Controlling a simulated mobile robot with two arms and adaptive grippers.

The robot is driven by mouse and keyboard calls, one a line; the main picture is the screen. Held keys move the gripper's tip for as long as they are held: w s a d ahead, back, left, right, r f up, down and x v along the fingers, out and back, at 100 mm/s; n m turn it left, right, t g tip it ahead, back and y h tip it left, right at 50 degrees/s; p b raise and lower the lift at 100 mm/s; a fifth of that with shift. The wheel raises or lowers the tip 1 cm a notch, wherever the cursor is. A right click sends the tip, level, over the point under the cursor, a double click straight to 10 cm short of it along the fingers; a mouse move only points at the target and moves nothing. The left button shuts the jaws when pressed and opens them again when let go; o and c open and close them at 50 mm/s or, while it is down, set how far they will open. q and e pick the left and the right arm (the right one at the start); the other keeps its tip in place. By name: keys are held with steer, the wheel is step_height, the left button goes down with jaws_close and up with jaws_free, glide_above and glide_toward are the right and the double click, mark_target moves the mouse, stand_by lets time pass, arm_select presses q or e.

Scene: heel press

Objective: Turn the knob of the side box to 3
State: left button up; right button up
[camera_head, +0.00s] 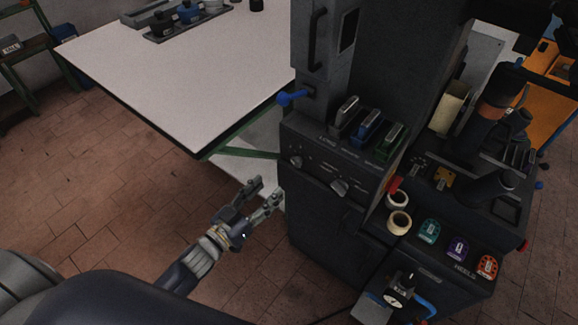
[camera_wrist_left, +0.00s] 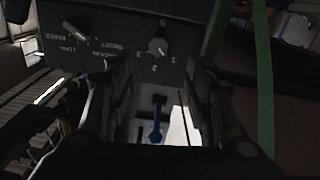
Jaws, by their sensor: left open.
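The side box (camera_head: 327,170) is a dark panel on the machine's front in the head view, with a small round knob (camera_head: 296,161) on its left and a larger light knob (camera_head: 340,187) to the right. In the left wrist view the small grey knob (camera_wrist_left: 158,46) has numerals around it; its exact setting is too dim to read. The larger knob (camera_wrist_left: 76,31) shows at upper left there, beside lettering. My left gripper (camera_head: 267,189) is open and empty, in front of and below the small knob, apart from it. My right gripper is not in view.
A white table (camera_head: 190,75) is at the left. Tape rolls (camera_head: 399,222) and heel packs (camera_head: 458,248) lie to the right. The floor left of my gripper is clear.

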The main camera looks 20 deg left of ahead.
mark_target(294, 164)
arm_select(q)
steer(key=x, duration=0.9)
steer(key=shift+d+p, duration=0.1)
steer(key=shift+p, duration=0.2)
steer(key=shift+w+d, duration=0.25)
steer(key=shift+w, duration=0.5)
steer(key=c, duration=1.1)
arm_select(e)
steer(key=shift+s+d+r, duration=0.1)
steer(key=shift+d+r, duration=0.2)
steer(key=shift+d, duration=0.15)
